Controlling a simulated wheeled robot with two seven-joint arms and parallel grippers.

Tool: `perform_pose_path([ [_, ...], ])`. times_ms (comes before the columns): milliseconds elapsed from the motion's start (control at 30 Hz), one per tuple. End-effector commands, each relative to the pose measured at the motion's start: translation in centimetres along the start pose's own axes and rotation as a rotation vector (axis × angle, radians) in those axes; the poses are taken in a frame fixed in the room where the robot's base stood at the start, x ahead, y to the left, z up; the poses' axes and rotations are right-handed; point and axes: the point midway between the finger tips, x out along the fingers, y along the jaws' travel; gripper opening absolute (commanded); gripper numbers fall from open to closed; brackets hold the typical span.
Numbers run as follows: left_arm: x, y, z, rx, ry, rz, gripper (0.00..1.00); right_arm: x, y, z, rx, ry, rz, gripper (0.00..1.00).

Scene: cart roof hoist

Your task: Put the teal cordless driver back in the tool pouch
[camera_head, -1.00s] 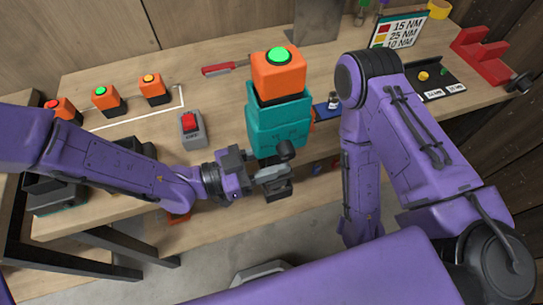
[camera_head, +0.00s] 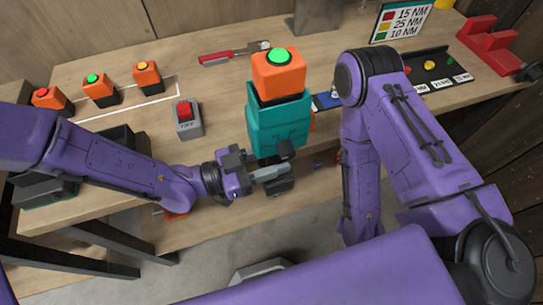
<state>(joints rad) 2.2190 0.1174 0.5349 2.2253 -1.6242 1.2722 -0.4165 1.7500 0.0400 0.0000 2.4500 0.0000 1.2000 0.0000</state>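The teal cordless driver (camera_head: 278,122) is at the picture's centre, with an orange block and a green button on top. It appears upright and in front of the table's near edge. My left gripper (camera_head: 278,171) is at its lower end and appears shut on it; the grip itself is partly hidden. My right arm bends down on the right, and its gripper is out of sight. I cannot make out a tool pouch.
Orange blocks with red (camera_head: 48,98), green (camera_head: 98,88) and yellow (camera_head: 147,76) buttons stand at the table's left. A grey box with a red button (camera_head: 186,117), a red-handled tool (camera_head: 217,58), a torque sign (camera_head: 402,25) and a red stand (camera_head: 487,42) are also there.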

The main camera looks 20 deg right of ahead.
Motion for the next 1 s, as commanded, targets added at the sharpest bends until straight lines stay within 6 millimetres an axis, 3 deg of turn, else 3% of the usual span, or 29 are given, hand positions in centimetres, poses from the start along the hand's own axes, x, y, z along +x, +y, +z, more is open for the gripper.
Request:
perform_pose_path([
  [967,0.0,0.0,1.1,0.001,0.004,-0.001,0.0,1.1,-0.1,0.5,0.0,0.0,0.0,0.43],
  [1000,0.0,0.0,1.1,0.001,0.004,-0.001,0.52,1.0,-0.1,0.4,0.0,0.0,0.0,0.43],
])
